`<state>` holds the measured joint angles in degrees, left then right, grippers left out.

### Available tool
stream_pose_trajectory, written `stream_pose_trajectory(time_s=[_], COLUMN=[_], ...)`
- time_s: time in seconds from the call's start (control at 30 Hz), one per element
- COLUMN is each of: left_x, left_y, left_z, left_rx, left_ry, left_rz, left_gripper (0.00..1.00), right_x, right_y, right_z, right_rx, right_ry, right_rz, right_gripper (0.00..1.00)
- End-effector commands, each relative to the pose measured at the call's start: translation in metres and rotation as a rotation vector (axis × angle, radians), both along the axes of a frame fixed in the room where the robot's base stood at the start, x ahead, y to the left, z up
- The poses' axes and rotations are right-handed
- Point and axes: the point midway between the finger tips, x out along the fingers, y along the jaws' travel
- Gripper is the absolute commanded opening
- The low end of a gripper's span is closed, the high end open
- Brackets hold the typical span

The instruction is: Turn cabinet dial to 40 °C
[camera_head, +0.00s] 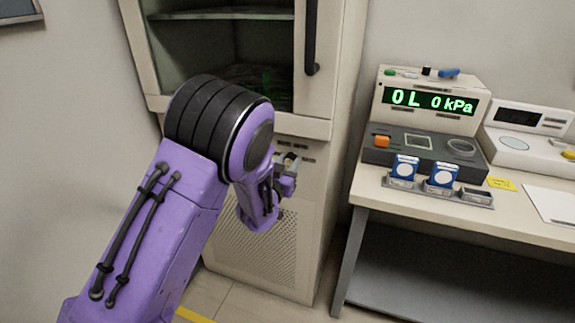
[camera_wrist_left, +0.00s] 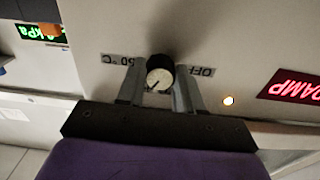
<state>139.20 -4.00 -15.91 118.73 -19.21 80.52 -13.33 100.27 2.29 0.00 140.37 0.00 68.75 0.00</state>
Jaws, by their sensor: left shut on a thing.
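The cabinet (camera_head: 325,150) stands in the middle of the head view, with a glass-fronted upper part and a control panel below it. My left gripper (camera_head: 287,175) is at that panel, partly hidden by my own purple arm. In the left wrist view the dial (camera_wrist_left: 160,73) is a black knob with a pale face and a dark pointer mark. The two fingers stand on either side of it, shut on it. A temperature label (camera_wrist_left: 121,59) and an OFF label (camera_wrist_left: 201,71) sit beside the dial; the exact dial setting cannot be told. My right gripper is not in view.
An orange lamp (camera_wrist_left: 228,100) is lit beside a red display (camera_wrist_left: 291,86) reading DAMP. A black door handle (camera_head: 311,38) hangs above the panel. To the right, a bench (camera_head: 440,222) carries a device with a green display (camera_head: 432,101) and blue containers (camera_head: 405,168).

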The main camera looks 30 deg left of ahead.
Motion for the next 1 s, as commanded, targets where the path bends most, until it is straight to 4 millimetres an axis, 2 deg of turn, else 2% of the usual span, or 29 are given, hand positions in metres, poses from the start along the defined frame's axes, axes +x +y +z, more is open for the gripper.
stream_pose_trajectory(time_s=[0.47,0.5,0.57,0.87,1.0], left_x=[-0.001,-0.001,-0.001,-0.002,-0.02], left_y=[-0.001,-0.001,0.0,-0.001,-0.005], left_z=[-0.003,-0.003,-0.002,-0.001,-0.003], left_rx=[0.013,0.013,0.013,0.013,0.013], left_ry=[0.01,0.01,0.009,0.006,0.008], left_rz=[-0.001,-0.001,-0.002,-0.001,-0.002], left_gripper=[0.05,0.42,0.61,0.61,0.61], right_x=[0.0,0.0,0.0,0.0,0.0], right_y=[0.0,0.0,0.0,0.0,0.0], right_z=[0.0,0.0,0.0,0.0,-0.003], right_rx=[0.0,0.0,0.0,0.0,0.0], right_ry=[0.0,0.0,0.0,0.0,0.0], right_rz=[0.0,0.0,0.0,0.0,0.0], right_gripper=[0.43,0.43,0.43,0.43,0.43])
